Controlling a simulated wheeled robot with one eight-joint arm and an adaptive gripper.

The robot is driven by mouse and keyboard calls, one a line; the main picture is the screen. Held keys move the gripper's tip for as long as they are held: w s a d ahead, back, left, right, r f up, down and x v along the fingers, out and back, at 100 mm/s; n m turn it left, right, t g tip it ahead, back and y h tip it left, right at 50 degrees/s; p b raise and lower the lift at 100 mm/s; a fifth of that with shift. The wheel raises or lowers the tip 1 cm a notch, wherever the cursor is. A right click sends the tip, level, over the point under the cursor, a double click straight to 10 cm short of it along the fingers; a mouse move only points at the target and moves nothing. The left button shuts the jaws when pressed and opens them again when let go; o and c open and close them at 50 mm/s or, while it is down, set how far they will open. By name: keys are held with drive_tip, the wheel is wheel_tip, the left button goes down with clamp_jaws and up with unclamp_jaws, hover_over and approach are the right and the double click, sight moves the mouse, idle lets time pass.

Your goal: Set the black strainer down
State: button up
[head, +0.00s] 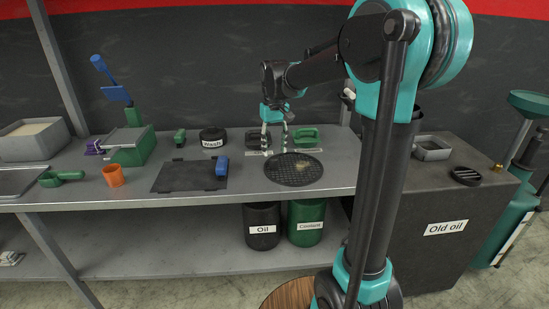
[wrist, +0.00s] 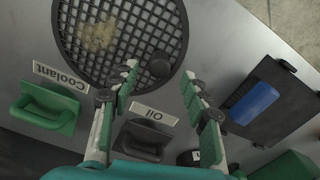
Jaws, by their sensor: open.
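The black strainer (head: 294,169) is a round mesh disc lying flat on the grey bench, with a tan smudge on its mesh. In the wrist view the strainer (wrist: 118,40) fills the upper left, and its dark round knob (wrist: 160,66) is at its rim. My gripper (head: 276,151) is open at the strainer's back left edge. In the wrist view my gripper's fingertips (wrist: 160,70) lie on either side of the knob, with visible gaps. Nothing is held. I cannot tell the exact height of the fingertips above the bench.
A dark tray (head: 180,178) with a blue brush (head: 222,165) is to the left. The Old oil cabinet (head: 420,205) stands right.

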wheel_tip(320, 180, up, 6)
drive_tip(key=shift+r, duration=0.2)
